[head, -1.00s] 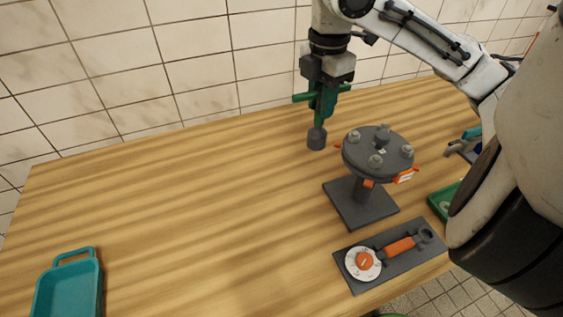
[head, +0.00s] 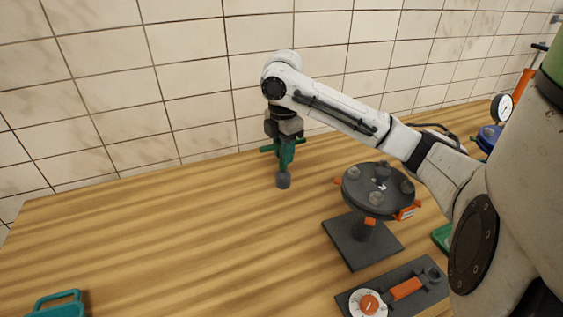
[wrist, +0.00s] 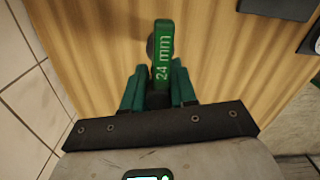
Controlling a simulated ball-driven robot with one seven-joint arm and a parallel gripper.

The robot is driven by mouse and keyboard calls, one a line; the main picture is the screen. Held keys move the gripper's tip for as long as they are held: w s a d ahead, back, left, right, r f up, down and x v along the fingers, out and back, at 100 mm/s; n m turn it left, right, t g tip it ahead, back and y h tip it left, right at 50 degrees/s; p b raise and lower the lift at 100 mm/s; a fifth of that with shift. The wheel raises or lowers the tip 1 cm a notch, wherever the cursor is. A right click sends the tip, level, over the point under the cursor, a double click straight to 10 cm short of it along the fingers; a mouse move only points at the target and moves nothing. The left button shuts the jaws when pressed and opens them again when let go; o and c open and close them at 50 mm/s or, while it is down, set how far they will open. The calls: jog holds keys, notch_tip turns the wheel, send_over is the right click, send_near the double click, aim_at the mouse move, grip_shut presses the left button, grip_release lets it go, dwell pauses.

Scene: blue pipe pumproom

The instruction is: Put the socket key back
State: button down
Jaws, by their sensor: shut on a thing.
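The socket key is a green T-shaped tool (head: 286,152) with a cross handle at the top and a dark grey socket at its lower end. In the head view it hangs upright under my gripper (head: 285,140), above the wooden bench. I cannot tell for sure how far the socket is from the bench top. In the wrist view the green handle bar (wrist: 163,62) reads "24 mm". My gripper (wrist: 158,92) is shut on the key, with its green fingers on either side. No holder for the key can be made out.
A grey flanged stand (head: 378,190) with bolts and orange tabs stands to the right. In front of it lies a dark plate (head: 420,292) with an orange-handled tool and a white dial. A teal tray (head: 60,304) is at front left. The bench between is clear.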

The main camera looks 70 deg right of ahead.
jog(key=shift+w+d+f, duration=0.3)
jog(key=shift+f, duration=0.15)
jog(key=shift+w+f, duration=0.1)
jog(key=shift+f, duration=1.55)
jog(key=shift+f, duration=0.2)
jog(key=c, duration=0.9)
grip_release()
notch_tip(320, 180, up, 12)
jog(key=shift+r, duration=0.2)
